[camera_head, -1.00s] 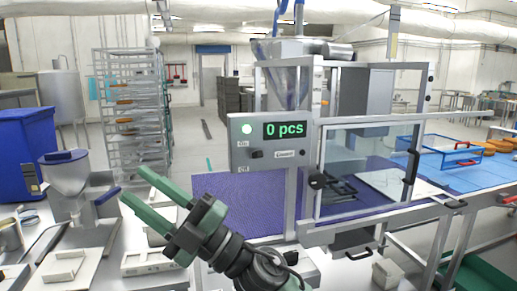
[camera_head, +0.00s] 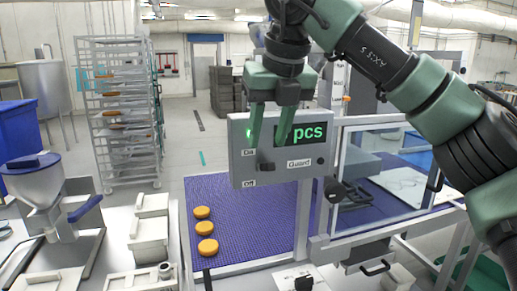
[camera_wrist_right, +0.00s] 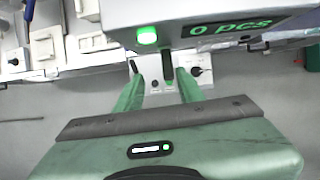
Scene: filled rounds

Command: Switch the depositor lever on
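The depositor's grey control box (camera_head: 310,172) stands in the middle of the head view, with a green lamp and a green "pcs" display partly hidden by my fingers. The small dark lever (camera_head: 267,167) sticks out of its face, near two small labels. I cannot tell its setting. My right gripper (camera_head: 267,141) points down in front of the box, fingers apart, tips just above the lever. In the right wrist view the gripper (camera_wrist_right: 160,76) is open, and a dark bar-shaped part (camera_wrist_right: 167,64), probably the lever, shows between the fingertips without visible contact. My left gripper is not in view.
A purple mat (camera_head: 260,215) carries several orange rounds (camera_head: 207,247). A clear guard door (camera_head: 385,165) stands right of the box. A hopper (camera_head: 38,185) and white containers (camera_head: 150,230) are at left; a tray rack (camera_head: 118,110) stands behind.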

